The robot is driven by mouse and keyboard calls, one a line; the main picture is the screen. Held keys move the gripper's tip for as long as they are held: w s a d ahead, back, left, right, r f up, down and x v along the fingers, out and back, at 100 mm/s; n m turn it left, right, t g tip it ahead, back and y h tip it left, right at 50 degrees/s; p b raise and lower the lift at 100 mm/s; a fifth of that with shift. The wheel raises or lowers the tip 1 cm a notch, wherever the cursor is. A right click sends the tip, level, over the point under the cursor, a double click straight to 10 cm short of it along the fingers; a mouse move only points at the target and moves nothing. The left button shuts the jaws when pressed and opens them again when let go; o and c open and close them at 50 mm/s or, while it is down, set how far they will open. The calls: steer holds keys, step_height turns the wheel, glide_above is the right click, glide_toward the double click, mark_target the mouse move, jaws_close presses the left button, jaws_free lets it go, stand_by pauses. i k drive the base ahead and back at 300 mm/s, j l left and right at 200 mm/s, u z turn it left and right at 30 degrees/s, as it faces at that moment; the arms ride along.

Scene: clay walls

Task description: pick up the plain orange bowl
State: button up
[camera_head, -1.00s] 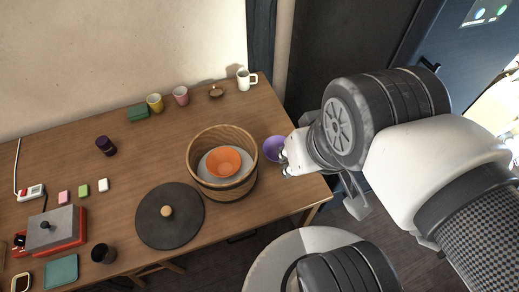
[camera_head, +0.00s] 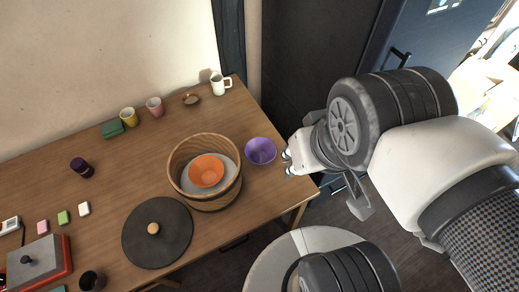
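The plain orange bowl (camera_head: 207,172) sits upright inside a round wooden tub (camera_head: 212,202), on a grey surface (camera_head: 227,182) within it. My gripper (camera_head: 288,162) is at the right end of the table, to the right of the tub and just right of a purple bowl (camera_head: 260,151). It is apart from the orange bowl and holds nothing that I can see. Its fingers are small and partly hidden by the wrist, so their opening is unclear.
A dark round lid (camera_head: 158,238) with a wooden knob lies left of the tub. A white mug (camera_head: 219,85), small brown dish (camera_head: 191,99), pink cup (camera_head: 154,107) and yellow cup (camera_head: 128,117) stand along the back. A blue door (camera_head: 400,45) is at the upper right.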

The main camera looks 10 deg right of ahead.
mark_target(205, 171)
steer(key=l+u, duration=0.2)
steer(key=u, duration=0.15)
steer(key=k+l+u, duration=0.1)
steer(key=u, duration=0.25)
steer(key=k+l+u, duration=0.1)
steer(key=l+u, duration=0.15)
steer(key=u, duration=0.15)
